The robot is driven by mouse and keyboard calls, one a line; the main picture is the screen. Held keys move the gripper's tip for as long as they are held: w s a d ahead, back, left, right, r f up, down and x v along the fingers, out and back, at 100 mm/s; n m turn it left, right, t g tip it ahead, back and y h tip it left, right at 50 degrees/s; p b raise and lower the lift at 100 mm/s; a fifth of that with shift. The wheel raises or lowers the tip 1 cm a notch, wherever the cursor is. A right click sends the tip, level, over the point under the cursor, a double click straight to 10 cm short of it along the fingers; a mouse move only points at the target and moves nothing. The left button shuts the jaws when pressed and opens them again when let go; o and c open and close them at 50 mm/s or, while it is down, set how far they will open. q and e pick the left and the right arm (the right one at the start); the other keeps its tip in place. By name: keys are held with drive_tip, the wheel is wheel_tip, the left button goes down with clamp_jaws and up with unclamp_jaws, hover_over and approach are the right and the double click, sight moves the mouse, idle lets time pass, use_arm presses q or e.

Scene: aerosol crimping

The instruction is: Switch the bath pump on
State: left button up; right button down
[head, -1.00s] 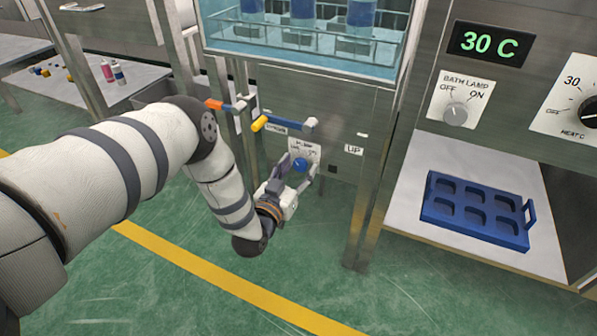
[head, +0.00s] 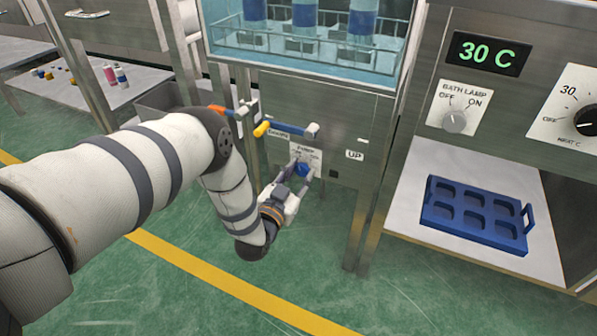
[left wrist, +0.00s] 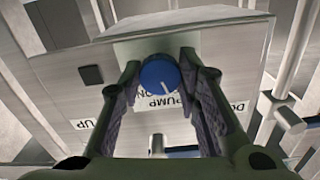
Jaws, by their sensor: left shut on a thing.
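The pump knob (head: 302,169) is a round blue dial on a white plate (head: 308,155) labelled PUMP, low on the bath cabinet's steel front. My left gripper (head: 302,176) is at the knob, with a finger on each side of it. In the left wrist view, the blue knob (left wrist: 159,76) with its white pointer line sits between the fingertips of my left gripper (left wrist: 160,80), which are shut on it. The wrist view is turned over, so the plate's lettering is upside down and partly hidden by the fingers. My right gripper is not in view.
Above the plate are a yellow-tipped lever (head: 262,129) and an orange-tipped lever (head: 217,107). The water bath (head: 300,50) holds several blue-banded cans. To the right are the bath lamp knob (head: 454,121) and a blue tray (head: 470,235) on a shelf.

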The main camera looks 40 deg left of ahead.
use_arm(q)
drive_tip(key=m+p, duration=0.1)
drive_tip(key=m, duration=0.3)
drive_tip(key=shift+m, duration=0.3)
drive_tip(key=shift+m+p, duration=0.5)
drive_tip(key=shift+m, duration=1.9)
drive_tip(key=o, duration=1.1)
drive_tip(key=shift+o, duration=0.2)
drive_tip(key=shift+s, duration=0.1)
drive_tip(key=v, duration=1.2)
